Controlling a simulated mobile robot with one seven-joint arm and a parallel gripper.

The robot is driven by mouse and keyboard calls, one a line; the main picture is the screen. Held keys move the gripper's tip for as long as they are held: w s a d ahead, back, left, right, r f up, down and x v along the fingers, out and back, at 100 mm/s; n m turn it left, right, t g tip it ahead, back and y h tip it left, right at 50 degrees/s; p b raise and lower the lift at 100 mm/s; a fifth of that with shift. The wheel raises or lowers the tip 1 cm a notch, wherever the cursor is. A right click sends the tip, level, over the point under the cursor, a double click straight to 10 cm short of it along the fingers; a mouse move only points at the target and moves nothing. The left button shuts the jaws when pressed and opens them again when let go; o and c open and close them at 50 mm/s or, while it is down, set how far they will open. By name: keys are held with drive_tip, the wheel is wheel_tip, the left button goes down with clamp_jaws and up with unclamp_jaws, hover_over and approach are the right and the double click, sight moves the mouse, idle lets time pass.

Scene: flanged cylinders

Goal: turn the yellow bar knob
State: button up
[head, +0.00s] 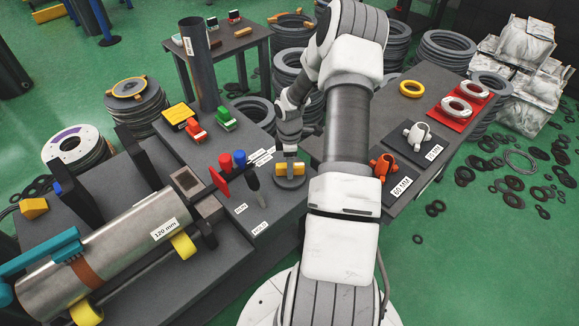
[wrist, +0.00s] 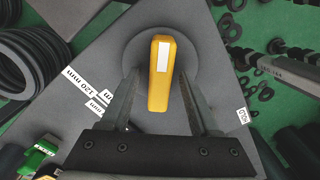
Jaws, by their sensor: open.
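The yellow bar knob (head: 290,169) sits on a round grey base on the dark bench, below my gripper (head: 289,150) in the head view. In the wrist view the yellow bar knob (wrist: 159,88) stands near the middle, its long side running almost up and down the picture, with a white patch near its upper end. My gripper (wrist: 158,84) is open, with one finger on each side of the bar. The round base (wrist: 197,42) shows around the bar's upper part.
A steel cylinder labelled 120 mm (head: 125,245) lies at the left. Red (head: 224,161) and blue (head: 239,158) handles stand left of the knob. A green switch (head: 226,118) is behind them. A side table (head: 408,185) with orange and white clamps stands right of my arm.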

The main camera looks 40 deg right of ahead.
clamp_jaws()
idle(0.4)
drive_tip(key=shift+m, duration=0.3)
drive_tip(key=m, duration=0.2)
drive_tip(key=shift+m, duration=0.3)
drive_tip(key=m, duration=0.3)
drive_tip(key=shift+m, duration=0.4)
drive_tip(key=m, duration=1.2)
drive_tip(key=shift+m, duration=0.3)
drive_tip(key=m, duration=0.6)
